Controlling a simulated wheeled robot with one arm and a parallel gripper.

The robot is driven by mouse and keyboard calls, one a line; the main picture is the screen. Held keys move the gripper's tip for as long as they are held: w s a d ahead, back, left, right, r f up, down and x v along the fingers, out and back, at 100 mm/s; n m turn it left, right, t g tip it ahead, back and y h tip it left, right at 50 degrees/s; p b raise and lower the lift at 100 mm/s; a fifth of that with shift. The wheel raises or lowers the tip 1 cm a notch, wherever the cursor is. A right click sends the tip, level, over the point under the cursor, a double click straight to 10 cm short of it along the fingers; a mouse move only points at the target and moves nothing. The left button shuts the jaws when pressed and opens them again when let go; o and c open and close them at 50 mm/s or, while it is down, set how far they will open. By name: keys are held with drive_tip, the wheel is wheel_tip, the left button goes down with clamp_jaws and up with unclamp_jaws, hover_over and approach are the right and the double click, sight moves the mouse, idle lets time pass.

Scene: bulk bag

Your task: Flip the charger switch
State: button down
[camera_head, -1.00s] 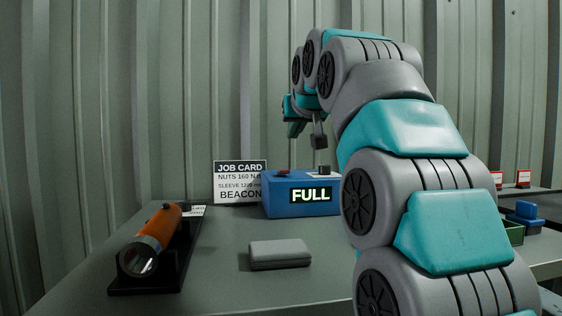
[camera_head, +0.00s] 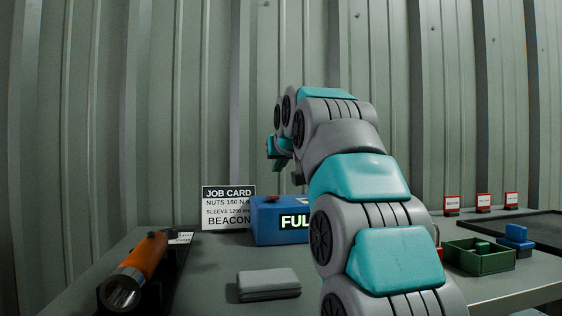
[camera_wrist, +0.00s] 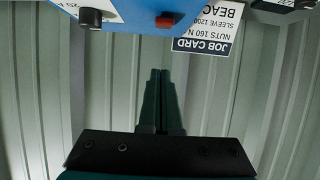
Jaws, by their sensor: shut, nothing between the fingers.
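The charger is a blue box (camera_head: 262,222) on the bench, with a lit display whose visible part reads "FUL"; my arm hides its right side. A small red switch (camera_head: 271,198) sits on its top. In the wrist view, the charger (camera_wrist: 135,10) is at the top edge, with the red switch (camera_wrist: 166,20) and a dark knob (camera_wrist: 91,18) to its left. I cannot tell which way the switch is set. My gripper (camera_wrist: 160,72) is shut and empty, its fingertips pointing toward the switch but apart from it. In the head view my arm mostly hides the fingers.
A job card (camera_head: 228,207) stands beside the charger, against the corrugated wall. An orange torch (camera_head: 143,262) lies in a black cradle at left. A grey case (camera_head: 268,284) lies in front of the charger. A green bin (camera_head: 478,260) and a blue object (camera_head: 515,238) are at right.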

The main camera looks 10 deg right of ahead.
hover_over(275, 197)
wheel_tip(275, 197, down, 2)
drive_tip(key=f+b, duration=0.3)
drive_tip(key=shift+s+f, duration=0.25)
drive_tip(key=shift+s, duration=0.05)
drive_tip(key=shift+s+f+b, duration=0.1)
drive_tip(key=shift+f+b, duration=0.1)
drive_tip(key=shift+b, duration=0.3)
